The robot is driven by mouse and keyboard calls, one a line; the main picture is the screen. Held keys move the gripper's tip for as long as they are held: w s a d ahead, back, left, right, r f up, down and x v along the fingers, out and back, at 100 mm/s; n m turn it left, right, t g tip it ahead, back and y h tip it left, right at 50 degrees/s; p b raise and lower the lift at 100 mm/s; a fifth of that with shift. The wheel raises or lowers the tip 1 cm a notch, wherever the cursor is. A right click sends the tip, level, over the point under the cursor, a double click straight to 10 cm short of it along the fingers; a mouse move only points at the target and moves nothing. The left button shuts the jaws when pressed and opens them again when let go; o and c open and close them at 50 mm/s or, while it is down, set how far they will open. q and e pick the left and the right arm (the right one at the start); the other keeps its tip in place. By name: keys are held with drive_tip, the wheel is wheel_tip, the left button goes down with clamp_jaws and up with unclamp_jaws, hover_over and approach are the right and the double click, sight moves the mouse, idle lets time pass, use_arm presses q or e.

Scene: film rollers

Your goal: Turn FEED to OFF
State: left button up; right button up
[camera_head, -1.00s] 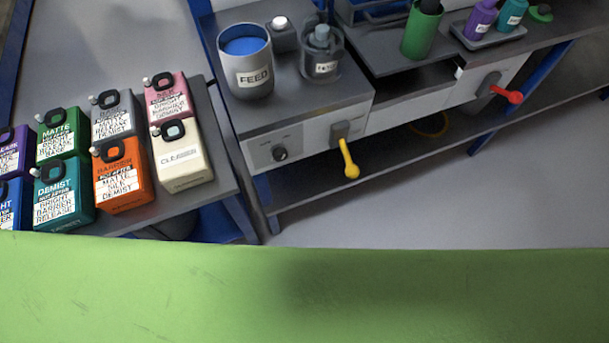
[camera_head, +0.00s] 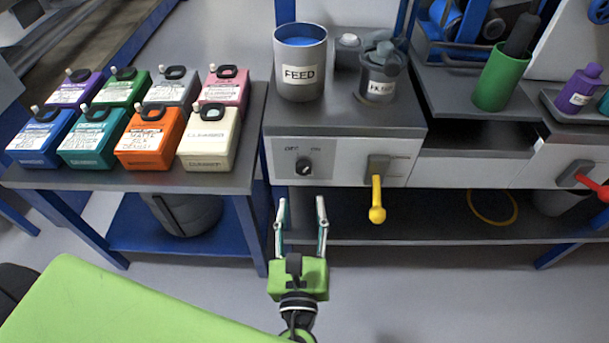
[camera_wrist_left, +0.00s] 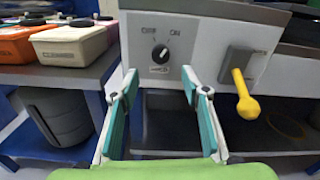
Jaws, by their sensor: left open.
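The small black round knob (camera_head: 304,168) is on the light front panel (camera_head: 345,173) below the FEED tank (camera_head: 301,62), with OFF at its upper left and ON at its upper right. In the left wrist view, the knob (camera_wrist_left: 160,54) has a white mark that seems to lean up and right, toward ON. My left gripper (camera_head: 301,208) is open and empty, below and in front of the knob, not touching it. In the left wrist view its teal-padded fingers (camera_wrist_left: 159,85) stand apart, with the knob above the gap. My right gripper is not in view.
A yellow lever (camera_head: 377,200) sticks out right of the knob. A red lever (camera_head: 597,187) is farther right. Several coloured jugs stand on the side table (camera_head: 160,181) at the left. A grey bin (camera_head: 185,212) is below it. A low shelf (camera_head: 420,232) runs under the panel.

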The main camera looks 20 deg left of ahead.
sight(304, 172)
use_arm(q)
drive_tip(key=x, duration=0.9)
drive_tip(key=shift+w+f, duration=0.1)
drive_tip(key=shift+w, duration=0.25)
drive_tip(key=c, duration=1.1)
